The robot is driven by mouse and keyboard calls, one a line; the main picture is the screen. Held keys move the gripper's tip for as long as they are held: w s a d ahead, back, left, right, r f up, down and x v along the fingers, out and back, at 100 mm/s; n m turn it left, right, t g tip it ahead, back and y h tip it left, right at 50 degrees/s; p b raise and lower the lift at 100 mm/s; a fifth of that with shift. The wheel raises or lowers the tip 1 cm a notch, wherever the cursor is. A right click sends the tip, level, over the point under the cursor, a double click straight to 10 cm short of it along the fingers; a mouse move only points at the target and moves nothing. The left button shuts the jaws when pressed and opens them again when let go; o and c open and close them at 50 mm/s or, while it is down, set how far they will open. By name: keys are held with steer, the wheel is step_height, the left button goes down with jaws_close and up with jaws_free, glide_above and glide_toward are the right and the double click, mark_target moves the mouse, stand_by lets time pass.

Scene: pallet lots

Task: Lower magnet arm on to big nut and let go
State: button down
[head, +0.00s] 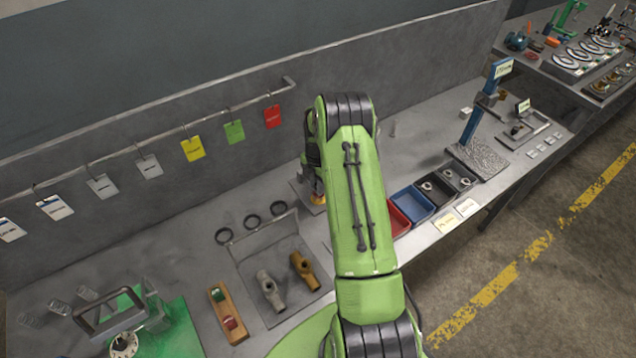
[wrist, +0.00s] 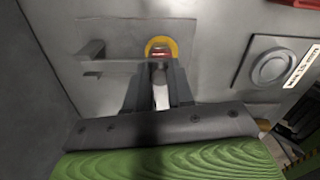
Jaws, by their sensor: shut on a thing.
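My gripper (wrist: 160,72) is shut on a slim grey magnet arm (wrist: 115,66), which runs in from an upright post at the left in the wrist view. A red part (wrist: 160,54) shows just beyond the fingertips, in front of a yellow ring-shaped piece (wrist: 161,41), probably the big nut. I cannot tell whether the red part touches it. In the head view my green arm hides most of the spot. Only a yellow-orange bit (head: 318,199) shows low beside it on a grey plate (head: 299,196).
A round grey disc on a plate (wrist: 271,68) with a white label lies at the right in the wrist view. Red and blue bins (head: 411,206) stand right of my arm.

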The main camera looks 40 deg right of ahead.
steer(key=shift+w+r, duration=0.15)
steer(key=shift+r, duration=0.05)
steer(key=shift+w+r+b, duration=0.2)
steer(key=shift+w+r, duration=0.3)
steer(key=shift+r, duration=0.4)
steer(key=shift+w+r+b, duration=0.2)
steer(key=shift+w+r, duration=0.3)
steer(key=shift+r, duration=0.35)
steer(key=shift+w+a+r, duration=0.15)
steer(key=shift+w+r, duration=0.35)
steer(key=shift+r, duration=0.05)
steer(key=shift+w, duration=0.1)
steer(key=c, duration=1.1)
jaws_free()
steer(key=shift+w, duration=0.1)
steer(key=shift+o, duration=0.7)
steer(key=shift+w+f, duration=0.2)
steer(key=shift+w, duration=0.05)
steer(key=shift+s, duration=0.2)
